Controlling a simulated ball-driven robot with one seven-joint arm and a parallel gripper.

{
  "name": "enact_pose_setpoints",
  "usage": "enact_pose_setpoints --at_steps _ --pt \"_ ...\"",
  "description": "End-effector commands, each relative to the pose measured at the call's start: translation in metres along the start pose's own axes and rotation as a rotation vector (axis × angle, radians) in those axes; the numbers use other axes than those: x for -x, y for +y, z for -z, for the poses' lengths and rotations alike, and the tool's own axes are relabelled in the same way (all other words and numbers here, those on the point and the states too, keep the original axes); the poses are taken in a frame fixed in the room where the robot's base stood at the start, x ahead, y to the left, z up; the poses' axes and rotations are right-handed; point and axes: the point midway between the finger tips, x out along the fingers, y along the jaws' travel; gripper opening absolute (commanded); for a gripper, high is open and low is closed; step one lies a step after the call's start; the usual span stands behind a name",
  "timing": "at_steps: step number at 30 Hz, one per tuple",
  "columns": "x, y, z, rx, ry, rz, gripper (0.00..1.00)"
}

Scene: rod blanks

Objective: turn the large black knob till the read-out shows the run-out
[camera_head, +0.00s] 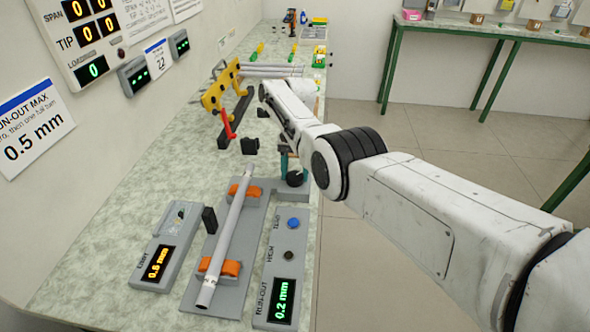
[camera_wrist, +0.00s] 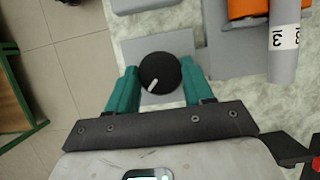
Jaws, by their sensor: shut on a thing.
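The large black knob (camera_wrist: 162,70) sits between the two teal fingers of my gripper (camera_wrist: 160,82) in the wrist view, and the gripper is shut on it. The knob's white mark points to the lower left. In the head view, my arm partly covers the knob (camera_head: 295,179) at the far end of the fixture. The run-out read-out (camera_head: 283,301) shows 0.2 mm in green. A grey rod (camera_head: 232,230) lies on two orange supports (camera_head: 230,268) of the grey fixture; its marked end (camera_wrist: 284,40) also shows in the wrist view.
A blue button (camera_head: 293,223) and a small dark button (camera_head: 289,253) sit above the run-out read-out. An amber read-out (camera_head: 157,263) shows 0.6 mm at left. A yellow rack (camera_head: 213,97) and more rods (camera_head: 270,71) stand farther along the bench. Open floor lies at right.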

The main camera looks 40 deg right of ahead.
Motion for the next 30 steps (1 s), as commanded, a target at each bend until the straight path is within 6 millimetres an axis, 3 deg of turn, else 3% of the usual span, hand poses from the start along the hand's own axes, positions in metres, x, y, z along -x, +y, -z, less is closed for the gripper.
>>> enact_pose_setpoints --at_steps 6,7,14,23,30 --pt "0.001 -0.001 0.0 0.001 0.002 0.0 0.21" --pt "0.001 -0.001 0.0 0.001 0.002 0.0 0.54" --pt "0.001 0.0 0.0 0.002 0.001 0.0 0.76" --pt "0.001 0.0 0.0 0.002 0.001 0.0 0.77" --pt "0.014 0.0 -0.006 0.003 0.001 -0.001 0.77"
